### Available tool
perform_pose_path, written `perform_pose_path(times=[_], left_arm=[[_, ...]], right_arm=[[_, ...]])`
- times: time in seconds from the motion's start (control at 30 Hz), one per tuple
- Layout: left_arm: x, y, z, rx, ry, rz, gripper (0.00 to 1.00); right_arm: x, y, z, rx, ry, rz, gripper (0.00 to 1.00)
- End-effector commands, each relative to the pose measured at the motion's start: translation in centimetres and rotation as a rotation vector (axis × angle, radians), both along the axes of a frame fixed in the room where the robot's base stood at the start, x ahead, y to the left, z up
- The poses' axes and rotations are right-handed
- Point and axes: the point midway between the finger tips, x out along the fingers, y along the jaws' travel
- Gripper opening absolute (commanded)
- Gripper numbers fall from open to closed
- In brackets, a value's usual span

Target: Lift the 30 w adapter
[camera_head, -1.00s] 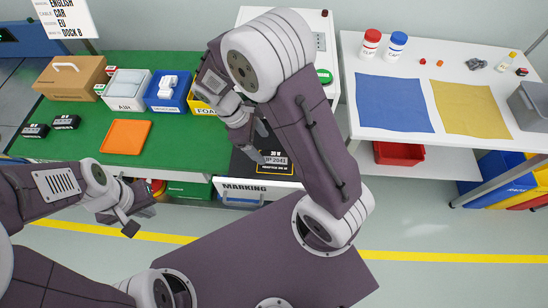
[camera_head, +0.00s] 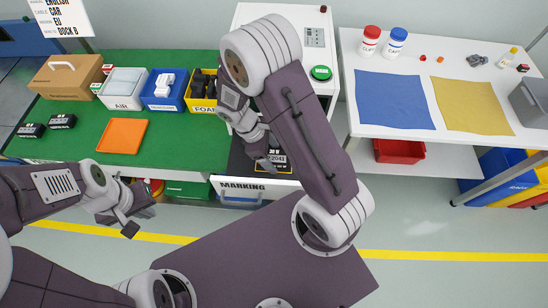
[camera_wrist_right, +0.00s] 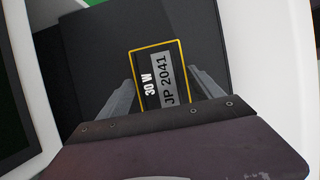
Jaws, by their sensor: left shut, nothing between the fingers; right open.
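A flat dark panel with a yellow outline, white "30 W" text and a grey "JP 2041" strip (camera_wrist_right: 160,76) lies on the black surface of the white marking station; I cannot tell if it is the adapter itself or a marked place. In the head view it (camera_head: 276,161) is partly hidden by my right gripper (camera_head: 266,165). In the wrist view my right gripper (camera_wrist_right: 161,77) is open, its fingers on either side of the panel; contact is not clear. My left gripper (camera_head: 132,226) is shut and empty, low at the left, away from the station.
Two small black boxes (camera_head: 62,121) (camera_head: 33,130) lie on the green table (camera_head: 185,135) beside an orange tray (camera_head: 122,136). An AIR bin (camera_head: 122,103), a blue bin (camera_head: 165,104) and a yellow FOAM bin (camera_head: 203,107) stand behind. A green button (camera_head: 321,73) is on the station.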

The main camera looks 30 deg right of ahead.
Motion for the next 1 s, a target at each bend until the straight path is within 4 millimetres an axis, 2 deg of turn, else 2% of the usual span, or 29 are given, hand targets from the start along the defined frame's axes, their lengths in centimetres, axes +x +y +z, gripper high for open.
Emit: perform_pose_path(times=[0.73, 1.0], left_arm=[[0.0, 0.0, 0.0, 0.0, 0.0, 0.0, 0.0], [0.0, 0.0, 0.01, 0.0, 0.0, 0.0, 0.0]], right_arm=[[0.01, 0.02, -0.46, 0.0, 0.0, 0.0, 0.75], [0.01, 0.02, -0.46, 0.0, 0.0, 0.0, 0.0]])
